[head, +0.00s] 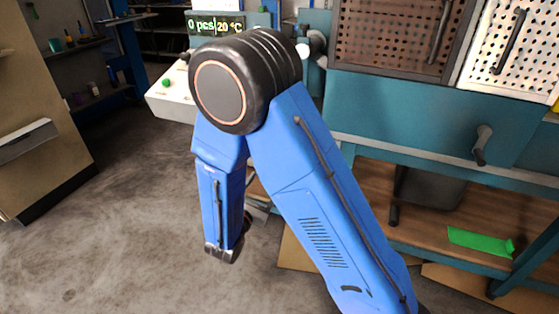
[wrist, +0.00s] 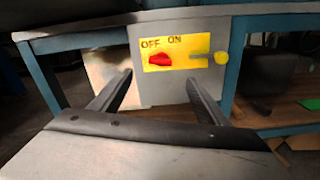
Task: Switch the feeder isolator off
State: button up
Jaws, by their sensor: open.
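The feeder isolator is a yellow plate (wrist: 185,50) on a pale grey box (wrist: 165,90), seen ahead in the wrist view. It bears the words OFF at left and ON to the right. A red knob (wrist: 159,60) sits below the words; I cannot tell for sure which one it points to. A grey bar with a round yellow end (wrist: 221,57) is at the plate's right. My gripper (wrist: 159,77) is open and empty, its fingers apart on either side of the knob in the picture and short of the plate. In the head view my arm hides the isolator.
The blue bench frame (wrist: 237,60) surrounds the box. A wooden lower shelf (head: 440,210) holds a dark bin (head: 432,188) and a green piece (head: 480,240). A control box (head: 170,100) with a green button stands behind my arm, near a display (head: 228,24) reading 0 pcs, 20 °C. Floor at left is clear.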

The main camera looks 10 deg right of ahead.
jog(key=x, duration=1.5)
jog(key=shift+w+d, duration=0.3)
